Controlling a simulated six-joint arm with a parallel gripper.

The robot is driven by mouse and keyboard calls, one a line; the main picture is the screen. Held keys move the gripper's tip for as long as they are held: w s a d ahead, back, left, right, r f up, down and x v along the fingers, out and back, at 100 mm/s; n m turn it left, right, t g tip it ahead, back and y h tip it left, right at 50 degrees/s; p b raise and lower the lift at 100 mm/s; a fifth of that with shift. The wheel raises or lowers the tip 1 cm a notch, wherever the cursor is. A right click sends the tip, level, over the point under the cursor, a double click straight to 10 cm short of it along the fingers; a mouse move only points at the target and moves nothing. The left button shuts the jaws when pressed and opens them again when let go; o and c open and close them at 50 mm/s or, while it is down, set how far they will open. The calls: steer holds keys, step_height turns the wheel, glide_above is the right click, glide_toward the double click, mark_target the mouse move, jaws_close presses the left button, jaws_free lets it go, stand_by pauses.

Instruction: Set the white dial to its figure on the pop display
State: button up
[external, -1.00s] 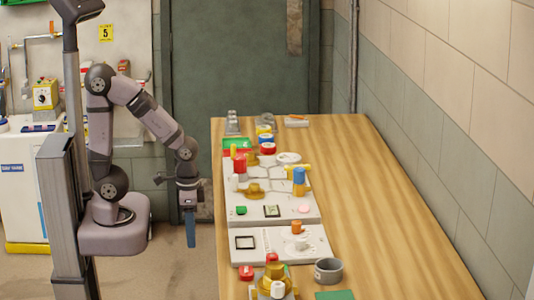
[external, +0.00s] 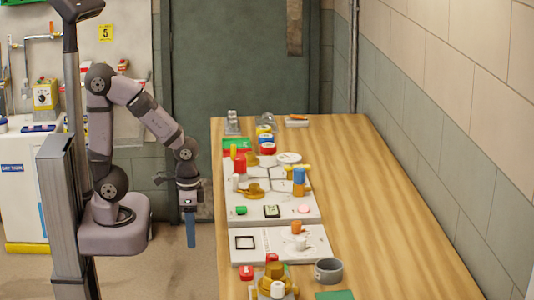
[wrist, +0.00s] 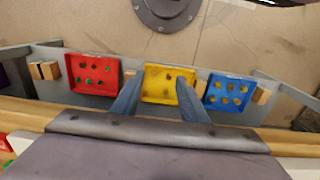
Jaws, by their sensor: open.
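My gripper (external: 190,230) hangs fingers down to the left of the bench, off its edge and apart from the panels. In the wrist view my gripper (wrist: 156,82) shows two blue fingers spread apart with nothing held between them. A flat white round piece (external: 289,157) sits at the back right of the far pale panel (external: 235,200); it looks like a dial, but its marks are too small to read. A small dark-framed display (external: 271,211) is on that panel's front part. Another dark square frame (external: 245,242) is on the nearer panel. I cannot tell which is the pop display.
A blue-topped post (external: 299,176), a red knob (external: 239,164) and brass valves stand on the far panel. A grey cup (external: 328,270) stands nearer. The bench's right side is clear. The wrist view shows red (wrist: 93,80), yellow (wrist: 168,84) and blue (wrist: 228,93) trays.

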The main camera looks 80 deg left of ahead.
mark_target(300, 239)
stand_by(0.3)
